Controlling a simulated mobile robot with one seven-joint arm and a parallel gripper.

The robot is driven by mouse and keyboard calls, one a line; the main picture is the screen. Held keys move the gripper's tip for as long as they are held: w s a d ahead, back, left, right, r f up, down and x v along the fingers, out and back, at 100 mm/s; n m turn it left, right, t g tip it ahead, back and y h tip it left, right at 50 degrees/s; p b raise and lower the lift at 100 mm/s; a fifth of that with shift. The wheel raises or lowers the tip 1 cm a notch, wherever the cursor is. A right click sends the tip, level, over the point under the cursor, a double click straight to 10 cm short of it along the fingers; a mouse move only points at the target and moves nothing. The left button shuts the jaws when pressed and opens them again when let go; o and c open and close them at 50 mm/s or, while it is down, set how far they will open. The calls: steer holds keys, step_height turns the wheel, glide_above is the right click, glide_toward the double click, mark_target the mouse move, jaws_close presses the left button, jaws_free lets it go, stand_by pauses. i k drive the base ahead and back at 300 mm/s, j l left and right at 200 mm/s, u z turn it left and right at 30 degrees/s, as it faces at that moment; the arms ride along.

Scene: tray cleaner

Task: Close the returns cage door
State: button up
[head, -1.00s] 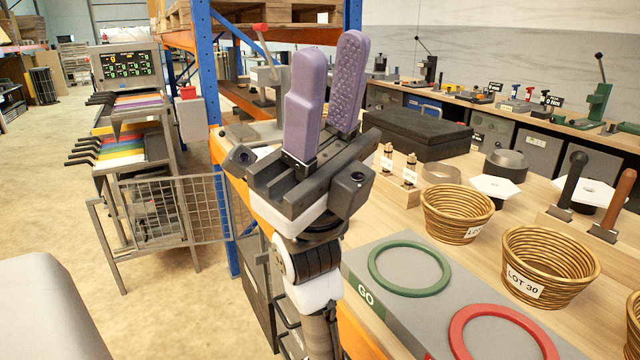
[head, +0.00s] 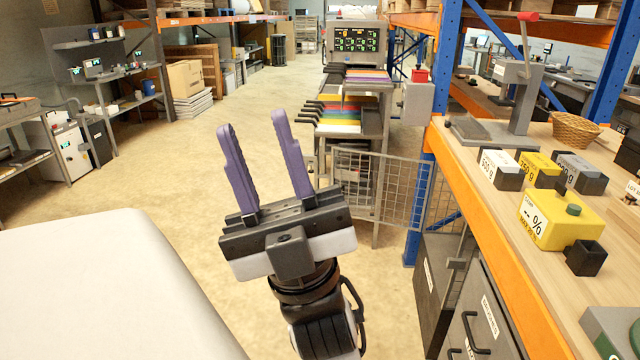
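The returns cage door looks to be the grey wire-mesh panel (head: 368,186) in the middle of the head view. It stands low in front of the tray cleaner (head: 355,45), beside the blue rack post. It appears swung outward at an angle; I cannot tell where its hinge or latch is. My gripper (head: 251,120) is in front of and to the left of the door, nearer to me. Its two purple fingers point up, spread apart, with nothing between them. It appears clear of the door.
Coloured trays (head: 350,112) with dark handles stick out of the cleaner toward the left. The orange-edged bench (head: 480,180) runs along the right, with yellow and dark blocks on it. A dark drawer cabinet (head: 480,320) stands below. Open floor (head: 180,165) lies to the left.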

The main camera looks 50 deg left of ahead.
mark_target(338, 173)
steer(key=u, duration=1.35)
steer(key=i+j+u, duration=0.15)
steer(key=i+u, duration=0.25)
steer(key=i+j+u, duration=0.1)
steer(key=u, duration=0.3)
steer(key=i, duration=3.8)
steer(key=i+z, duration=0.1)
steer(key=i, duration=1.8)
steer(key=i+j, duration=0.2)
steer(key=i, duration=1.7)
